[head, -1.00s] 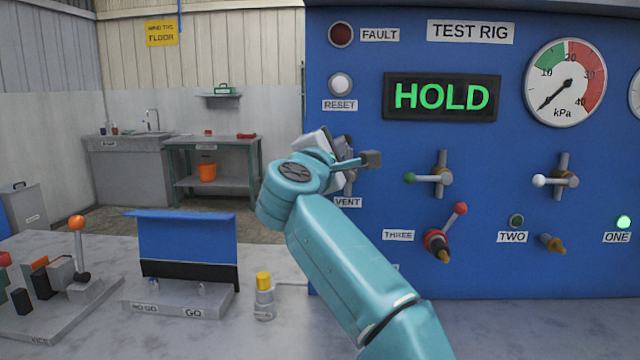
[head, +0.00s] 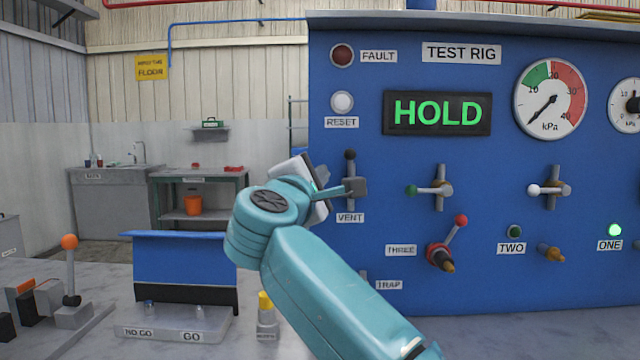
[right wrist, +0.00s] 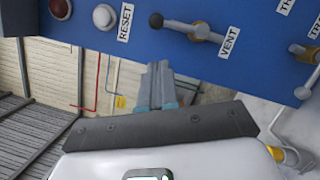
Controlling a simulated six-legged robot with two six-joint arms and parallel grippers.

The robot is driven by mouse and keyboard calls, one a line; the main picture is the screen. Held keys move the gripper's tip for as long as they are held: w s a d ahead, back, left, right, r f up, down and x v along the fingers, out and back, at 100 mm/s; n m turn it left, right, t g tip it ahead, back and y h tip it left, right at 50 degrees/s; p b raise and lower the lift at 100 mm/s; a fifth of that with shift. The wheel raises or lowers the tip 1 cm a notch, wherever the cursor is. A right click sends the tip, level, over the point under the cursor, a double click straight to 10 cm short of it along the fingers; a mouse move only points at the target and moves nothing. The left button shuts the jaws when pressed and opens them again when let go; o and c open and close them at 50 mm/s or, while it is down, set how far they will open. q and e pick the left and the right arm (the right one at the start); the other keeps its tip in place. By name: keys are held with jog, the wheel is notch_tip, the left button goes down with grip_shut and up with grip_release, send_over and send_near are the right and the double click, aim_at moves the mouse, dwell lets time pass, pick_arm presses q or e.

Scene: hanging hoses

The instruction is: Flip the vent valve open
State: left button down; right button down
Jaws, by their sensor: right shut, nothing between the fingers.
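The vent valve (head: 350,166) is on the blue panel, above its VENT label (head: 350,218). Its black-knobbed handle points up, in line with the grey pipe stub. It also shows in the right wrist view (right wrist: 178,26), its knob toward the left there. My right gripper (head: 357,187) is shut and empty. In the head view its fingertips cover the lower part of the valve. In the right wrist view the closed fingers (right wrist: 158,72) sit apart from the handle, with a gap of blue panel and background between. Contact is not visible. My left gripper is not in view.
The test rig panel (head: 400,270) carries a HOLD display (head: 437,113), a reset button (head: 342,102) and a red-knobbed valve (head: 442,250) at lower right of the vent.

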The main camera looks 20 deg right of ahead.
jog(key=b+v, duration=0.1)
jog(key=v, duration=0.4)
jog(key=shift+s+a+f+b, duration=0.1)
jog(key=shift+s+a+b, duration=0.1)
jog(key=shift+b, duration=0.1)
